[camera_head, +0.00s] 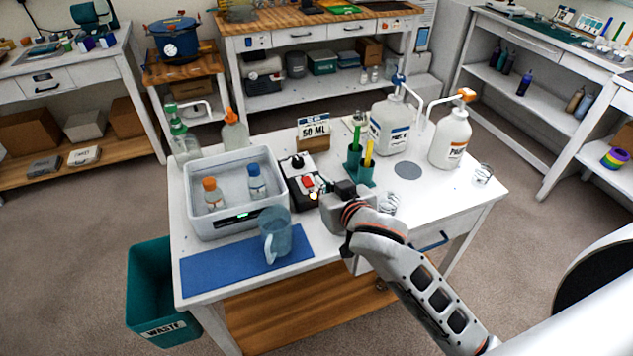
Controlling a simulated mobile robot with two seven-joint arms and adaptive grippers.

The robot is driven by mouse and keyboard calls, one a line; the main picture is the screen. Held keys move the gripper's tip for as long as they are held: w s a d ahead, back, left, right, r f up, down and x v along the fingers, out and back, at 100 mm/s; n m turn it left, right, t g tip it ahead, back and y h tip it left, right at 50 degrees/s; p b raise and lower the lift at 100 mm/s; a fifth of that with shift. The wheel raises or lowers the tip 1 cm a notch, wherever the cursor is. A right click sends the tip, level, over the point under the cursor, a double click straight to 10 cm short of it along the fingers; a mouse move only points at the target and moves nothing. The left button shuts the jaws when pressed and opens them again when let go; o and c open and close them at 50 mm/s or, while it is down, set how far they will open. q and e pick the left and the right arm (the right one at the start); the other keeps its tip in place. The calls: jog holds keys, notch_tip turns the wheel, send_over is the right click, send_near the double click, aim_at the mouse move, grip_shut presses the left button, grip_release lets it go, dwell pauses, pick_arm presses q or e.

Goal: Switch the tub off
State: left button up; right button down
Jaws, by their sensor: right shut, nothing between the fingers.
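The white tub (202,228) stands at the left of the white table, holding an orange-capped bottle (214,194) and a blue-capped bottle (257,182). A small dark panel with a green light (236,219) is on its front wall. Right beside the tub is a small black and white box (294,178) with a black knob on top and a red switch (308,181). My right gripper (338,191) is shut and empty, just right of the red switch; whether it touches the box cannot be told. My left gripper is not in view.
A blue-grey jug (276,240) stands on a blue mat (215,272) in front of the tub. A teal waste bin (148,285) is on the floor at left.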

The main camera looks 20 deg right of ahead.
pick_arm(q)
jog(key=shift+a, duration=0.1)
pick_arm(e)
send_over(309, 192)
jog(key=f, duration=0.3)
jog(key=shift+w+d+f+b, duration=0.2)
jog(key=shift+w+f+b, duration=0.1)
jog(key=shift+w+f, duration=0.1)
jog(key=shift+s+f, duration=0.25)
jog(key=shift+f, duration=1)
jog(key=shift+s+f, duration=0.15)
jog(key=shift+f, duration=0.45)
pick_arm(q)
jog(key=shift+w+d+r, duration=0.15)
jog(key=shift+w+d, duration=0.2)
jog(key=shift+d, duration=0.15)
pick_arm(e)
jog(key=shift+f, duration=0.15)
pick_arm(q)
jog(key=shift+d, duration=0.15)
pick_arm(e)
jog(key=shift+a, duration=0.2)
